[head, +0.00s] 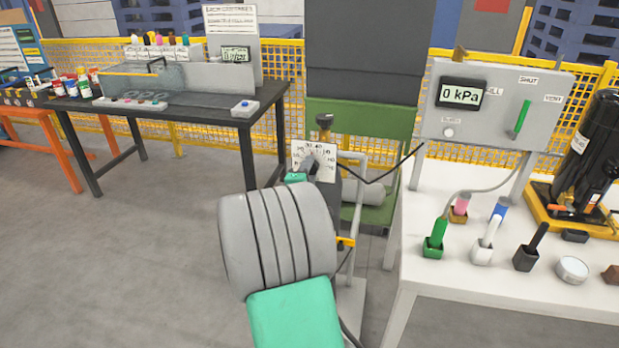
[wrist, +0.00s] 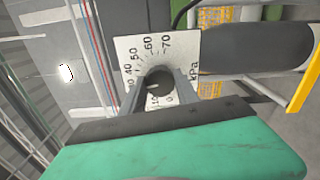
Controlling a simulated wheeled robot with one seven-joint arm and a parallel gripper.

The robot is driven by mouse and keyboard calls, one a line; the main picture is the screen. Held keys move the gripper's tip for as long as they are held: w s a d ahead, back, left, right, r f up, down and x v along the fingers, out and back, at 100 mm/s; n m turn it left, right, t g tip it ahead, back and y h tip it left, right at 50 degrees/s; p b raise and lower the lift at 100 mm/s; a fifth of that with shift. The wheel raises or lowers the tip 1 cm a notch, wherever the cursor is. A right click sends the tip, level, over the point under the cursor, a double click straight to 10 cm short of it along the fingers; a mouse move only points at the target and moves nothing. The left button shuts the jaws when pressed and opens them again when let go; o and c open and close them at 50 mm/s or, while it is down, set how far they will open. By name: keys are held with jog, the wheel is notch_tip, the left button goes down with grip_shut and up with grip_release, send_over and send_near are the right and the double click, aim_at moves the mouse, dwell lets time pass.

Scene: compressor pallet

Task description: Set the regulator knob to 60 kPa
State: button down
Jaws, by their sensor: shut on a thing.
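The regulator's white dial plate (head: 326,151) stands upright beyond my grey arm in the head view. In the wrist view the plate (wrist: 128,48) shows a kPa scale with 50, 60 and 70 near its top. The dark round knob (wrist: 158,77) is at its centre, with my gripper's (wrist: 160,90) two fingers shut on its sides. A short pale mark on the knob points left; its exact reading I cannot tell. The fingers cover part of the lower scale. In the head view my gripper (head: 309,170) is small and partly behind the arm.
A grey panel (head: 550,85) at right has a display (head: 462,94) reading 0 kPa and a green lever (head: 523,117). Its white table (head: 440,295) holds several coloured tools. A black workbench (head: 205,120) stands left.

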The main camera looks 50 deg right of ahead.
jog(key=m+b, duration=0.2)
jog(key=b, duration=0.1)
jog(key=m+b, duration=0.5)
jog(key=m, duration=0.1)
jog(key=shift+f+b, duration=0.35)
jog(key=shift+b, duration=0.05)
jog(key=m+b, duration=0.5)
jog(key=b, duration=0.2)
jog(key=shift+m, duration=0.3)
jog(key=m+b, duration=0.3)
jog(key=shift+r, duration=0.2)
jog(key=shift+r, duration=0.1)
jog(key=c, duration=0.9)
grip_release()
jog(key=v, duration=0.7)
jog(key=shift+s+a, duration=0.2)
jog(key=shift+a, duration=0.2)
